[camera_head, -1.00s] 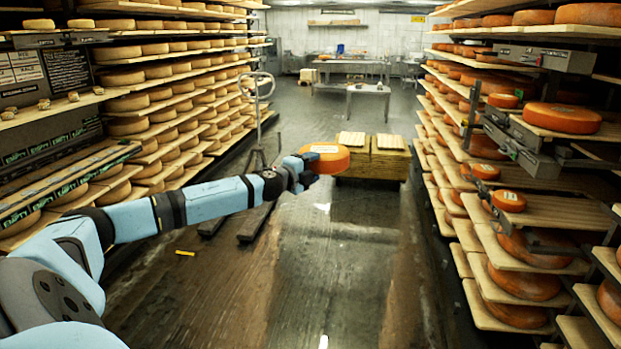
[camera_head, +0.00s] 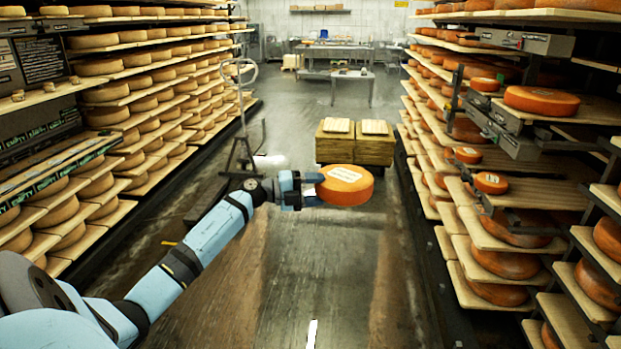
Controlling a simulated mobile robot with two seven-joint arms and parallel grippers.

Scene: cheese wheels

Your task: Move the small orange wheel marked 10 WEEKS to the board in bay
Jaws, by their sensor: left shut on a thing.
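My left gripper (camera_head: 300,190) is shut on a small orange wheel (camera_head: 350,191) with a pale label on top. It holds the wheel in the air over the aisle, in the middle of the head view. The label's writing is too small to read. The wheel hides part of the floor in front of the stacked boards. Other small orange wheels with pale labels (camera_head: 491,182) sit on the right rack. I cannot tell which board belongs to the bay in the task. My right gripper is not in view.
A low stack of wooden boards (camera_head: 355,151) stands ahead in the aisle. The right rack has orange wheels, including a large one (camera_head: 541,100), and a bare board (camera_head: 535,193). The left rack (camera_head: 150,125) is full of pale wheels. A wheeled trolley (camera_head: 241,150) stands left.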

